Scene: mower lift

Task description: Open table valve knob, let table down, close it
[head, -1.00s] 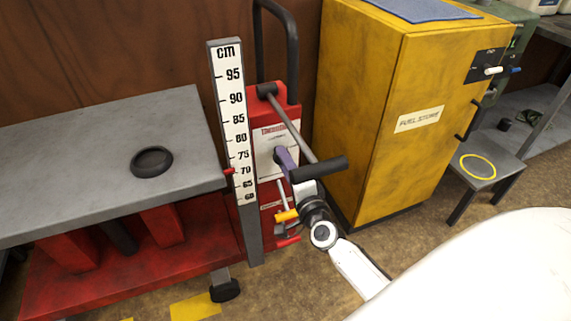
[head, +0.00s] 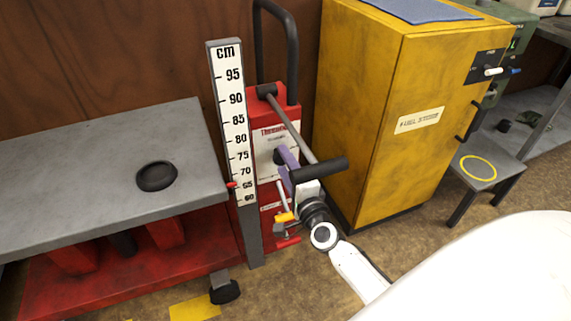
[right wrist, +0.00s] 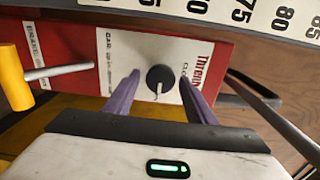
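The grey lift table (head: 80,165) stands at the left on a red base. Its red pointer (head: 231,185) is near the 65 mark of the cm scale (head: 228,110). The dark round valve knob (right wrist: 160,78), with a pale mark, is on the white panel of the red lift unit (head: 268,115). My right gripper (head: 284,158) is at this panel; its purple fingers (right wrist: 158,84) stand on either side of the knob, with small gaps seemingly showing. My left gripper is not in view.
A black-gripped lever (head: 318,170) crosses in front of the panel, close to my right gripper. A yellow handle (right wrist: 10,78) is beside the panel. A black disc (head: 156,176) lies on the table. A yellow fuel cabinet (head: 385,120) stands to the right.

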